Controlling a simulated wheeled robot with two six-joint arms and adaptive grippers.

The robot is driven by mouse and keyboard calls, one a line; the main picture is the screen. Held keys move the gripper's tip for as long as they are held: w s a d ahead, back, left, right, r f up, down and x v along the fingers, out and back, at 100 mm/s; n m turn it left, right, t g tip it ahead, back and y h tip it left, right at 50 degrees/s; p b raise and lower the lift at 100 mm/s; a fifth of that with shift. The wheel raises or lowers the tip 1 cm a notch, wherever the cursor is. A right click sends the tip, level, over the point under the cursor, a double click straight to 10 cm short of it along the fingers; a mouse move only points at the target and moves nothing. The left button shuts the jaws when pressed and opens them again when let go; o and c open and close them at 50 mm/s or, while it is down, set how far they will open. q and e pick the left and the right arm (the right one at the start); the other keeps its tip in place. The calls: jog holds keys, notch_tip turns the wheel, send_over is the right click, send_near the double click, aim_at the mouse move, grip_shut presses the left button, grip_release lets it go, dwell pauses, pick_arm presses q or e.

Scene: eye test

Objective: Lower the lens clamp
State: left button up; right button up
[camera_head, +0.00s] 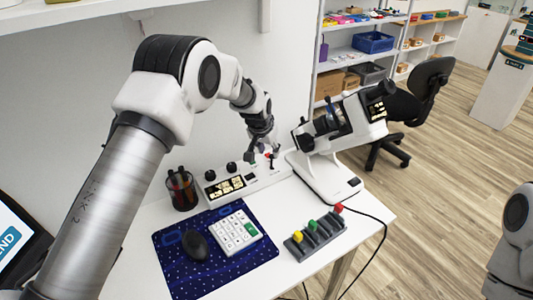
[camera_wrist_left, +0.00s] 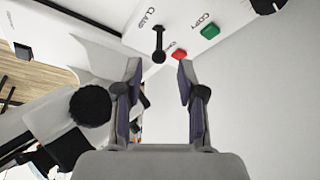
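The black clamp lever (camera_wrist_left: 159,45) shows in the left wrist view, beside the printed word CLAMP on a white control panel (camera_wrist_left: 185,22). A red button (camera_wrist_left: 179,54) and a green button (camera_wrist_left: 210,31) sit next to it. My left gripper (camera_wrist_left: 159,72) is open and empty, its two fingers apart, with the lever in view between and beyond the fingertips. I cannot tell if they touch it. In the head view my left gripper (camera_head: 267,150) hangs over the right end of the panel (camera_head: 250,188), left of the white lens instrument (camera_head: 333,133). My right gripper is not in view.
On the white table stand a dark pen cup (camera_head: 182,190), a blue mat (camera_head: 187,277) with a mouse (camera_head: 195,244) and keypad (camera_head: 235,232), and a grey tray (camera_head: 322,241) with colored pieces. A cable runs off the right edge. A wall is behind.

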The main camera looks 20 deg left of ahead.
aim_at(271, 157)
pick_arm(q)
jog(key=x, duration=0.6)
jog(key=shift+a+f+p, duration=0.1)
jog(key=shift+f+p, duration=0.2)
jog(key=shift+f, duration=0.05)
jog(key=shift+s+r, duration=0.1)
jog(key=shift+r, duration=0.1)
grip_shut()
